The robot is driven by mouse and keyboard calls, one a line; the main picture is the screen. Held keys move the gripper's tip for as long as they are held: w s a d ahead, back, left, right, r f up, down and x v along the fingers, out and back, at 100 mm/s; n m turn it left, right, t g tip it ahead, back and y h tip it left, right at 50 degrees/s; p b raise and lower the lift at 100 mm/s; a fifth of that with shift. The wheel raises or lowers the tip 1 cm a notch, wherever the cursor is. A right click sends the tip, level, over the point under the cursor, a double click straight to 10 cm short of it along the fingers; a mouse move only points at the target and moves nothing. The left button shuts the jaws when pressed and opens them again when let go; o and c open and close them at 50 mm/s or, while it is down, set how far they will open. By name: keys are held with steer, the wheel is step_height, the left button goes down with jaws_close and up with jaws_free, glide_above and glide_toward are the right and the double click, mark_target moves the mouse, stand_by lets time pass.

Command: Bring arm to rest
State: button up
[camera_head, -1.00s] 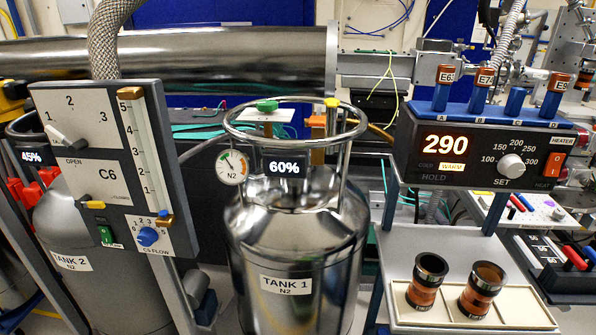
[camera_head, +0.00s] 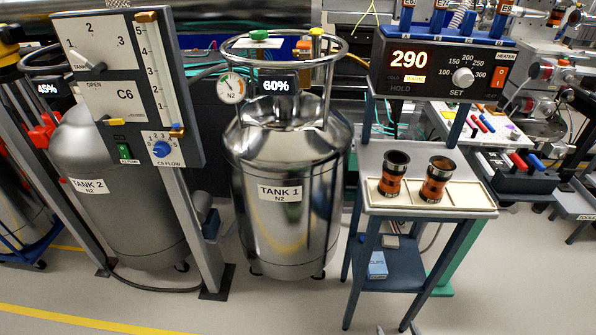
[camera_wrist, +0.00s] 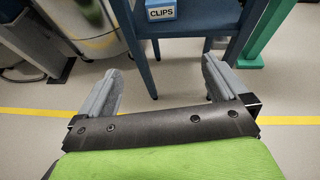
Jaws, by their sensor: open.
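My gripper (camera_wrist: 160,92) is open and empty in the wrist view. Its two grey fingers stand wide apart above the floor, with nothing between them but the floor and a leg of the blue stand. In the head view only small grey tips show at the bottom edge, and the rest of my arm is out of that frame.
The blue stand (camera_head: 368,245) holds a tray (camera_head: 470,196) with two copper-banded cups (camera_head: 435,180) and a CLIPS box (camera_head: 377,265) on its lower shelf; the box also shows in the wrist view (camera_wrist: 160,10). TANK 1 (camera_head: 285,215) and the C6 panel (camera_head: 120,95) stand left. Foreground floor is clear.

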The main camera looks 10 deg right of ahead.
steer(key=w+a+r+n+g+y, duration=0.2)
steer(key=w+a+r+n+g, duration=0.15)
steer(key=r+n, duration=0.55)
steer(key=w+a+r+n+g+y, duration=0.2)
steer(key=w+r+n+y, duration=0.15)
steer(key=r+n, duration=0.5)
steer(key=w+a+r+n+g+y, duration=0.1)
steer(key=w+a+r+n+g, duration=0.2)
steer(key=r+n, duration=0.6)
steer(key=s+a+r+n+h, duration=0.1)
steer(key=s+a+r+n, duration=0.2)
steer(key=a+r, duration=0.35)
steer(key=s+a+r+n+h, duration=0.2)
steer(key=a+r+n, duration=0.15)
steer(key=r, duration=0.65)
steer(key=s+a+r+n+h, duration=0.1)
steer(key=s+a+r+n, duration=0.1)
steer(key=s+r, duration=0.35)
steer(key=s+a+r+n, duration=0.2)
steer(key=s+a, duration=0.1)
steer(key=s, duration=0.5)
step_height(320, 180, up, 14)
steer(key=p, duration=1.4)
steer(key=shift+d+f+t, duration=0.2)
steer(key=shift+d+t, duration=0.1)
steer(key=shift+t, duration=0.05)
steer(key=shift+s, duration=0.1)
